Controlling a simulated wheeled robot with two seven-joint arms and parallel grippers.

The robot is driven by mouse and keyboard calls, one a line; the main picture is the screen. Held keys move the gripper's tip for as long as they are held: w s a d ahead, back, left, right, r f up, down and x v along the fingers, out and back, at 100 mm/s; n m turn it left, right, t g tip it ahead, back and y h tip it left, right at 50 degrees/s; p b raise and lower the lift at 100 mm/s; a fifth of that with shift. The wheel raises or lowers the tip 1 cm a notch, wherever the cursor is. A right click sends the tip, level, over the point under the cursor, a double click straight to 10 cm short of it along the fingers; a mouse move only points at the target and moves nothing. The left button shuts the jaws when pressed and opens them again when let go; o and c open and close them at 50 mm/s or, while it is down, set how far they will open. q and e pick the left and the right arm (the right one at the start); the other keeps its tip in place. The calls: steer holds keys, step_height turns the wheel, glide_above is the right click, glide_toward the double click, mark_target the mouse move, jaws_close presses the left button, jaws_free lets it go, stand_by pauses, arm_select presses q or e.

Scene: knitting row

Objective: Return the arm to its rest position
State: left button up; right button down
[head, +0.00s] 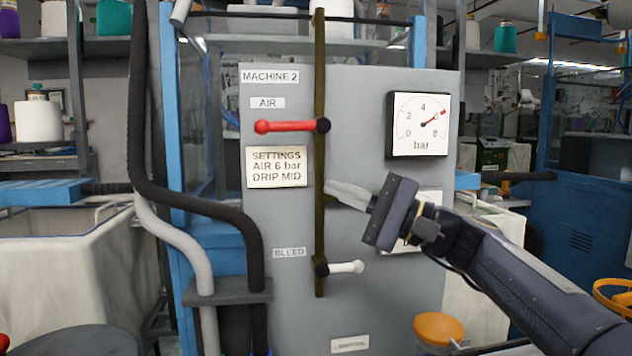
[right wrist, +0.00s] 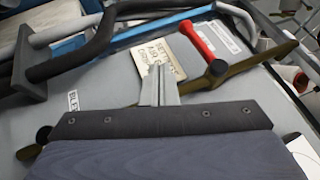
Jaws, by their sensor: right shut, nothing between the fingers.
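My right gripper (head: 348,194) is shut and empty. It stands in front of the grey machine panel (head: 360,305), right of the vertical brass pipe. In the right wrist view its fingers (right wrist: 159,86) are together, pointing toward the settings label. The red air lever (head: 290,126) lies horizontal, pointing left from the pipe; it also shows in the right wrist view (right wrist: 197,42). The white bleed lever (head: 345,267) points right from the pipe. My gripper is apart from both levers. My left gripper is not in view.
The gauge (head: 417,124) has its needle near the red mark. A settings label (head: 277,167) is left of the brass pipe (head: 320,220). A white bin (head: 75,275) stands at left.

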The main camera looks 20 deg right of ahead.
steer(key=shift+v, duration=0.8)
steer(key=s+a+f+n+g+h, duration=0.3)
steer(key=s+f, duration=0.4)
steer(key=f, duration=0.6)
steer(key=s+a+f+n+g+h, duration=0.25)
steer(key=s+f+h, duration=0.4)
steer(key=f, duration=0.65)
steer(key=s+a+f+n+g+h, duration=0.2)
steer(key=s+f+n+g, duration=0.1)
steer(key=s+f, duration=0.8)
step_height(320, 180, up, 21)
steer(key=w+p, duration=0.1)
steer(key=p, duration=2.3)
steer(key=shift+w+d+h, duration=0.25)
steer(key=shift+d+h, duration=0.2)
steer(key=shift+f+g, duration=0.15)
steer(key=shift+g, duration=0.1)
steer(key=c, duration=2.1)
jaws_free()
steer(key=shift+c, duration=0.2)
